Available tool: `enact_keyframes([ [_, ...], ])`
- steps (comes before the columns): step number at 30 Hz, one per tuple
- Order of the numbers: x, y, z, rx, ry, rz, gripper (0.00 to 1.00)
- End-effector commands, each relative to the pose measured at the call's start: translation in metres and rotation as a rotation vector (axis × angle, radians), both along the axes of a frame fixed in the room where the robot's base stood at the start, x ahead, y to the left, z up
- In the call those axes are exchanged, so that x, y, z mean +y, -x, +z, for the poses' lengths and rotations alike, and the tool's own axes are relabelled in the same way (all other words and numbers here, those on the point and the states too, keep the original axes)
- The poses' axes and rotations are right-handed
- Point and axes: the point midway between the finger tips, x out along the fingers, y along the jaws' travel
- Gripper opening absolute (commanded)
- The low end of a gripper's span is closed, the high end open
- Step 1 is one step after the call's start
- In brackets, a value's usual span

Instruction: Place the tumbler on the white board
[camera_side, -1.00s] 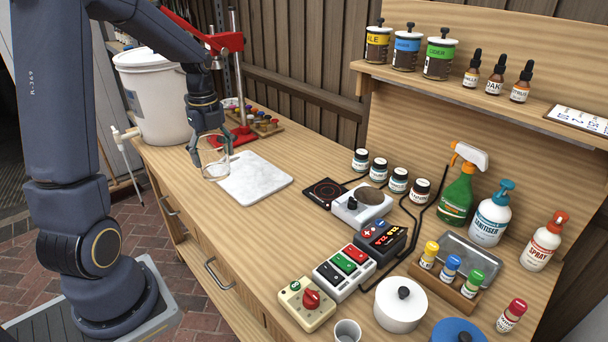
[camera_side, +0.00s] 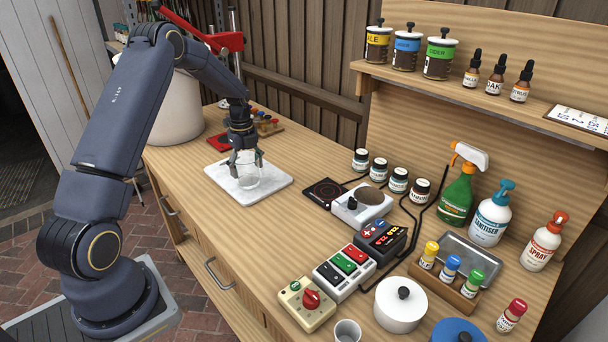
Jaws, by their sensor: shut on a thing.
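The tumbler (camera_side: 247,178) is a clear glass, upright over the middle of the white board. My gripper (camera_side: 245,160) is shut on it from above, with the fingers on either side near its rim. The white board (camera_side: 217,172) is a pale marbled slab lying flat on the wooden bench. The tumbler's base appears at or very near the board's surface; I cannot tell for sure whether it touches.
A black hot plate (camera_side: 324,192) and a small scale (camera_side: 361,205) stand to the right of the board. A white bucket (camera_side: 172,115) and a red bench press (camera_side: 221,42) stand behind. Bench in front of the board (camera_side: 240,230) is clear.

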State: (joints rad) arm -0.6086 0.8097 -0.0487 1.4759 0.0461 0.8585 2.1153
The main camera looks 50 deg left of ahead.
Motion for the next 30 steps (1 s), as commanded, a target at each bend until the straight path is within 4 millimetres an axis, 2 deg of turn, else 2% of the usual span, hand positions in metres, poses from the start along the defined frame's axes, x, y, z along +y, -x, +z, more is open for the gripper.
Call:
enact_keyframes([
  [2, 0.0001, -0.0002, -0.0068, -0.001, -0.001, 0.0, 0.31],
  [12, -0.0001, -0.0001, -0.0097, -0.001, -0.001, 0.0, 0.31],
  [13, -0.0002, 0.0001, -0.01, -0.001, 0.0, 0.0, 0.8],
  [19, -0.0002, 0.0001, -0.0097, -0.001, 0.0, 0.0, 1.0],
  [30, -0.0001, -0.0001, -0.0063, -0.002, -0.001, 0.0, 1.0],
])
